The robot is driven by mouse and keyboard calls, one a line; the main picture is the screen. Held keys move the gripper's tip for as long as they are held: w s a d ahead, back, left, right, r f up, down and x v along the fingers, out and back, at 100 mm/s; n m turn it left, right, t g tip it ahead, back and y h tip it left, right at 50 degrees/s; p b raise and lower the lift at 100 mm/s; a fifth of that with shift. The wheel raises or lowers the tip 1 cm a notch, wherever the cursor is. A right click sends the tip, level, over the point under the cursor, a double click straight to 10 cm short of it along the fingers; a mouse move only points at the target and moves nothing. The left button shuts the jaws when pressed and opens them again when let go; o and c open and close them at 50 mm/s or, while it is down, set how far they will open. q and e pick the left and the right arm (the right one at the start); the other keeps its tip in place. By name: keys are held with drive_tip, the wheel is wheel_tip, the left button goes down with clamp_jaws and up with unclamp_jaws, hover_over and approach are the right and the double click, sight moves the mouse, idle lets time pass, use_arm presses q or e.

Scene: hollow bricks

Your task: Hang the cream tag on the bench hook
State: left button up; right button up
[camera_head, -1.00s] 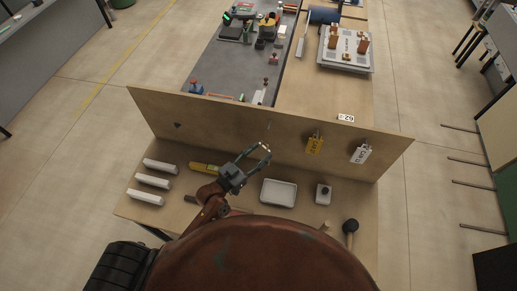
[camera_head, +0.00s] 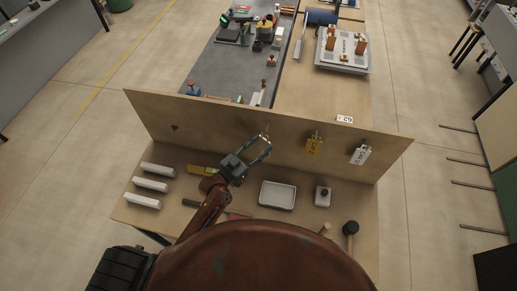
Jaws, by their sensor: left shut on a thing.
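My left gripper (camera_head: 265,142) is in front of the upright wooden board, over the bench, its fingers pointing up and away. It is shut on what I take to be the cream tag, of which at most a pale speck shows at the fingertips; the fingers hide the rest. A thin hook (camera_head: 268,127) shows on the board just beyond the fingertips; I cannot tell whether anything touches it. A yellow tag (camera_head: 314,146) and a white tag (camera_head: 360,155) hang on the board to the right. My right gripper is not in view.
The board (camera_head: 220,120) runs along the back of the bench. A white tray (camera_head: 277,195), a small box with a dark knob (camera_head: 322,196) and a mallet (camera_head: 350,229) lie right of my arm. Several white bars (camera_head: 150,184) and a yellow item (camera_head: 204,170) lie left.

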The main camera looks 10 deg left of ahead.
use_arm(q)
drive_tip(key=shift+w+f+b, duration=0.15)
drive_tip(key=shift+w+b, duration=0.35)
drive_tip(key=shift+w, duration=1.25)
drive_tip(key=shift+w+f+b, duration=0.5)
drive_tip(key=shift+w+b, duration=0.05)
drive_tip(key=shift+w, duration=0.2)
drive_tip(key=o, duration=1.2)
drive_tip(key=shift+o, duration=0.2)
approach(261, 140)
drive_tip(key=shift+w+a+f, duration=0.25)
drive_tip(key=shift+a+f, duration=0.15)
